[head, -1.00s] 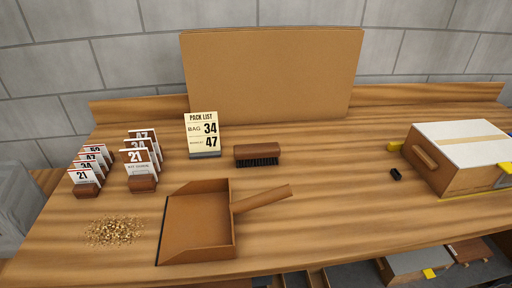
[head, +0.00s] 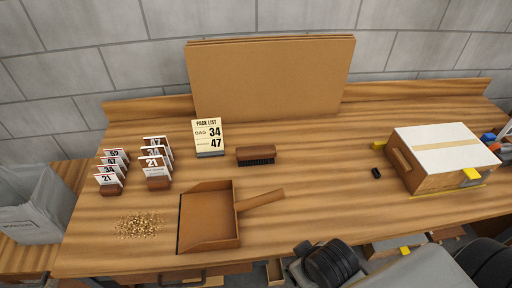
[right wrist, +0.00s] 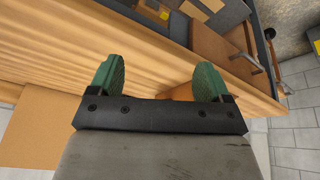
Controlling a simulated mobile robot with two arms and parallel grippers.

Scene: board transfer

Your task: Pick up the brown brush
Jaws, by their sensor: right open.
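The brown brush (head: 256,153) lies on the wooden table (head: 320,190), bristles down, right of the pack list card and behind the dustpan. In the right wrist view my right gripper (right wrist: 158,80) is open, its two green fingers wide apart with nothing held between them. In the head view only dark and grey parts of my right arm show at the bottom right, well apart from the brush; its fingers are not visible there. My left gripper is not in view.
A brown dustpan (head: 208,222) lies in front of the brush, beside scattered crumbs (head: 140,225). Number cards (head: 157,168) stand at left, the pack list (head: 208,138) behind. A box (head: 440,158) sits at right. A cardboard panel (head: 270,80) leans at the back. A grey bin (head: 35,205) stands left.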

